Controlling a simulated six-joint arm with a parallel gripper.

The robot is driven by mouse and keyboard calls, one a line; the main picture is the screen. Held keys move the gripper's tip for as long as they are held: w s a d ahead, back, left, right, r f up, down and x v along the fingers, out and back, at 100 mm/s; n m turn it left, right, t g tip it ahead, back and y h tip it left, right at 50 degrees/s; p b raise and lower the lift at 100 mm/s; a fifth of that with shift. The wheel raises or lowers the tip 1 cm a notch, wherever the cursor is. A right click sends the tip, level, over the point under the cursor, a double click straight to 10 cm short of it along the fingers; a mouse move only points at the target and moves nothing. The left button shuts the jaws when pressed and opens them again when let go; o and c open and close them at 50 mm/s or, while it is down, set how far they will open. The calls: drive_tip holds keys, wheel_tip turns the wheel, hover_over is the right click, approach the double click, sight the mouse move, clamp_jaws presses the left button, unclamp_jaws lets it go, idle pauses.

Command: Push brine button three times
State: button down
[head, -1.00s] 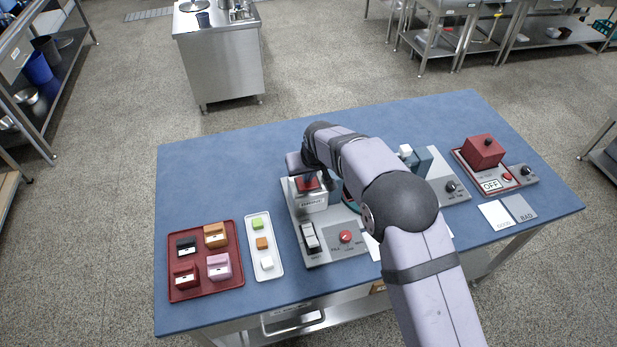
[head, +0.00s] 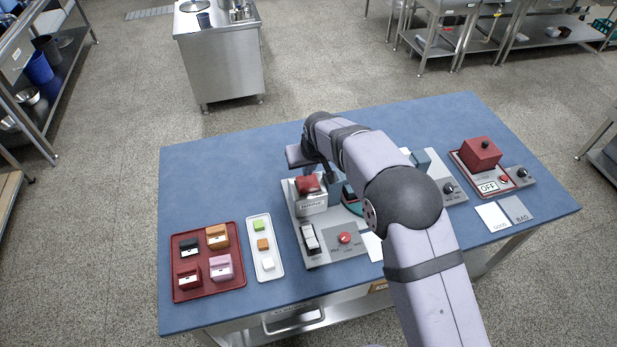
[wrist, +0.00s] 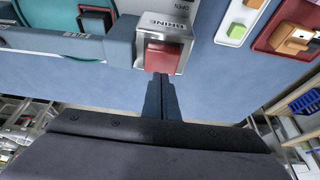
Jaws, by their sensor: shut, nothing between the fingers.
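The brine button is a red block (head: 307,184) on top of a silver housing (head: 313,207) on the grey panel's left part. In the wrist view the red button (wrist: 162,57) shows upside down beside the lettering BRINE. My gripper (wrist: 160,77) is shut and empty, its dark fingertips close to the button's near edge in that view. I cannot tell whether they touch it. In the head view my wrist is behind and above the housing, and the fingertips are not clear.
The panel also has a white rocker switch (head: 309,238) and a red round button (head: 345,238). A red tray (head: 207,289) with several small boxes and a white tray (head: 267,274) with small blocks lie left. A red box machine (head: 480,153) stands right. My arm hides the panel's middle.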

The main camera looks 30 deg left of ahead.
sight(308, 182)
drive_tip(key=shift+r+p, duration=0.9)
drive_tip(key=shift+r, duration=0.8)
drive_tip(key=shift+r+p, duration=0.65)
drive_tip(key=shift+r, duration=0.45)
idle(3.7)
idle(0.5)
drive_tip(key=s+d+f+g+h, duration=0.2)
drive_tip(key=s+d+f, duration=0.3)
drive_tip(key=s+d, duration=0.25)
drive_tip(key=s+d+f+g+h, duration=0.2)
drive_tip(key=s+d+f, duration=0.45)
drive_tip(key=d, duration=0.25)
drive_tip(key=s+d+r+m+g, duration=0.1)
drive_tip(key=s+d+r, duration=0.25)
drive_tip(key=d, duration=0.35)
drive_tip(key=s+d+r+m+b, duration=0.15)
drive_tip(key=s+d, duration=0.25)
drive_tip(key=d, duration=0.4)
drive_tip(key=s+d+r+m+g+p, duration=0.1)
drive_tip(key=s+d+r+m, duration=0.2)
drive_tip(key=d, duration=0.4)
drive_tip(key=w+d+r+m+t+b, duration=0.1)
drive_tip(key=w+d+r+m+t, duration=0.1)
drive_tip(key=d, duration=0.5)
wheel_tip(308, 182, up, 3)
drive_tip(key=shift+w+d+f+m+t+y, duration=0.25)
drive_tip(key=shift+d+m+t+y, duration=0.15)
drive_tip(key=shift+m, duration=0.35)
